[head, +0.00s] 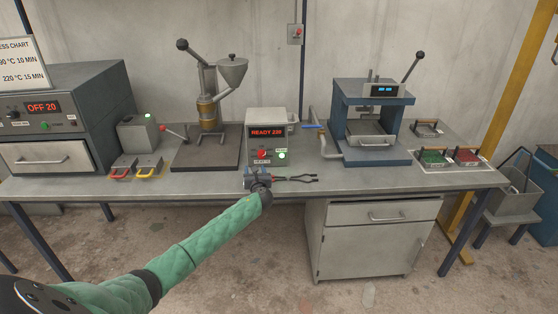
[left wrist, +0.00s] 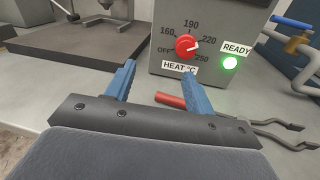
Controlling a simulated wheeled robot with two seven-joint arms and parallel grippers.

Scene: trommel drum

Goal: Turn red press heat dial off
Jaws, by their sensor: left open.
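The red heat dial (head: 262,154) is on the front of a grey control box (head: 280,120) whose display reads READY 230. In the left wrist view the dial (left wrist: 187,46) sits inside a scale marked OFF, 160, 190, 220 and 250. Its pale pointer mark appears to face right, between 220 and 250. A green READY lamp (left wrist: 230,63) glows to its right. My left gripper (left wrist: 160,78) is open and empty, its blue fingers apart, below and in front of the dial, not touching it. My right gripper is in neither view.
Red-handled tongs (head: 295,179) lie on the bench just right of my left gripper. A blue-framed press (head: 368,95) stands to the right, with a blue-handled valve (head: 312,127) before it. A hopper machine (head: 210,100) and an oven (head: 60,110) stand to the left.

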